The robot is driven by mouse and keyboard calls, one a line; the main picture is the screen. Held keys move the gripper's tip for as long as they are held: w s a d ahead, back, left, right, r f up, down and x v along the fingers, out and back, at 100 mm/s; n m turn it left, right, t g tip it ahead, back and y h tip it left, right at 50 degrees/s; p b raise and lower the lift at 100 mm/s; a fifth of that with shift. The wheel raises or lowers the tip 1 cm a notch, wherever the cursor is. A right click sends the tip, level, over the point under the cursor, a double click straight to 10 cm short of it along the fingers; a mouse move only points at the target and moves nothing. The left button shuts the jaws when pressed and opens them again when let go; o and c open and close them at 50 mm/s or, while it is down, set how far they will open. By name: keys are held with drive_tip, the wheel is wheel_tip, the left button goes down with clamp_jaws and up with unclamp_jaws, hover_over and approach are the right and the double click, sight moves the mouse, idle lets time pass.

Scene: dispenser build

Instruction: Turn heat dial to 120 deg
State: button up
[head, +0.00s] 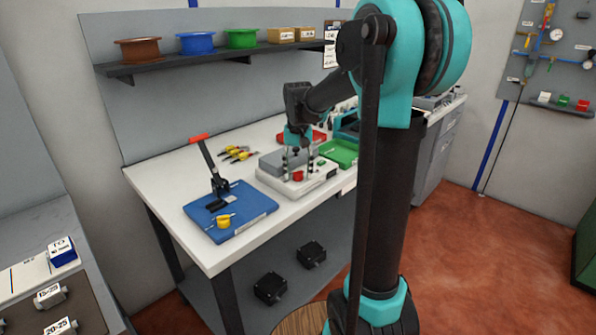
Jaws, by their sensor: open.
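A white device (271,182) with a grey block (273,160) on top stands on the white workbench. A small round red part (298,176) sits at its front and looks like the heat dial; its pointer and any degree marks are too small to read.
A blue base (252,207) with a red-handled lever press stands left on the bench (160,187). A green tray (343,153) and a red tray (318,137) lie close to my gripper. A shelf (160,66) with spools hangs behind.

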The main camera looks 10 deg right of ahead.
drive_tip(key=c, duration=1.1)
clamp_jaws()
